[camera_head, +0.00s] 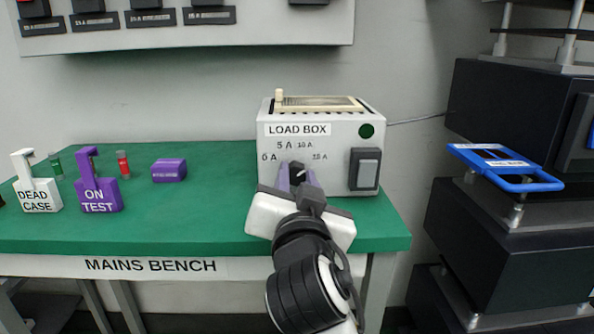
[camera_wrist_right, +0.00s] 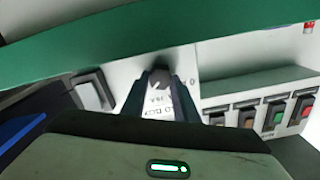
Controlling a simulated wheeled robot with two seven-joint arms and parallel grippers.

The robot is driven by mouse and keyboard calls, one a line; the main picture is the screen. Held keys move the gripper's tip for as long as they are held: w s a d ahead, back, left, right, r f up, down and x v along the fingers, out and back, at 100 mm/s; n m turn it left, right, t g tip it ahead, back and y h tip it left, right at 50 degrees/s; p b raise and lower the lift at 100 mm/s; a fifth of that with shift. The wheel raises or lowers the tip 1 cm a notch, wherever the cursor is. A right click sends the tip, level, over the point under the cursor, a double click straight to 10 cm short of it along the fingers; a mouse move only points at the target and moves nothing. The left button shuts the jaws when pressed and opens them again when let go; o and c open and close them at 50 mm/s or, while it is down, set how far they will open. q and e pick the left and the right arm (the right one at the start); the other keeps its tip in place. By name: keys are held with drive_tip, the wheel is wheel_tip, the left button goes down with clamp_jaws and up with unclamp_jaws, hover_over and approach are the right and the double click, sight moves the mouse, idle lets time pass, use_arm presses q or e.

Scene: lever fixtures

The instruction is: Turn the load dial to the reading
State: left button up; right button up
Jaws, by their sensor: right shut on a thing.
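The load box (camera_head: 318,131) is a white case labelled "LOAD BOX" on the green bench. Its front has a dial with marks around it: 5 A, 10 A and others. The dark dial knob (camera_wrist_right: 161,79) shows between my fingers in the right wrist view. My right gripper (camera_head: 299,177) is at the front of the box, shut on the knob. It hides most of the dial, and I cannot tell which mark the pointer is at. My left gripper is not in view.
A grey rocker switch (camera_head: 364,169) and a dark green round lamp (camera_head: 366,131) are right of the dial. White "DEAD CASE" (camera_head: 37,183) and purple "ON TEST" (camera_head: 98,184) tags stand at left, near a purple block (camera_head: 169,170). Black equipment with a blue frame (camera_head: 505,167) stands at right.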

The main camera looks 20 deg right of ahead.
drive_tip(key=shift+r+n+p, duration=0.15)
drive_tip(key=shift+n+p, duration=0.25)
drive_tip(key=shift+n, duration=0.1)
drive_tip(key=shift+n+p, duration=0.3)
drive_tip(key=shift+p, duration=0.1)
drive_tip(key=shift+n+p, duration=1.1)
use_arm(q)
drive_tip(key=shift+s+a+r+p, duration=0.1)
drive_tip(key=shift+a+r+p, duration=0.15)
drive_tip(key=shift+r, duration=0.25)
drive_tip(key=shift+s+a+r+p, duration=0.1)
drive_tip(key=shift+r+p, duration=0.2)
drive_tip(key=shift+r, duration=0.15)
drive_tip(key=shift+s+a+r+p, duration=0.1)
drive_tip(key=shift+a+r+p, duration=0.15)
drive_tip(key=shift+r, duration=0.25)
use_arm(e)
drive_tip(key=shift+n, duration=1)
drive_tip(key=shift+a, duration=0.1)
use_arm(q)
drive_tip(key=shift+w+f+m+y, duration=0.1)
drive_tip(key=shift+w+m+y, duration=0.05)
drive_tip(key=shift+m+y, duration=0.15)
use_arm(e)
drive_tip(key=o, duration=1.1)
drive_tip(key=shift+c, duration=0.2)
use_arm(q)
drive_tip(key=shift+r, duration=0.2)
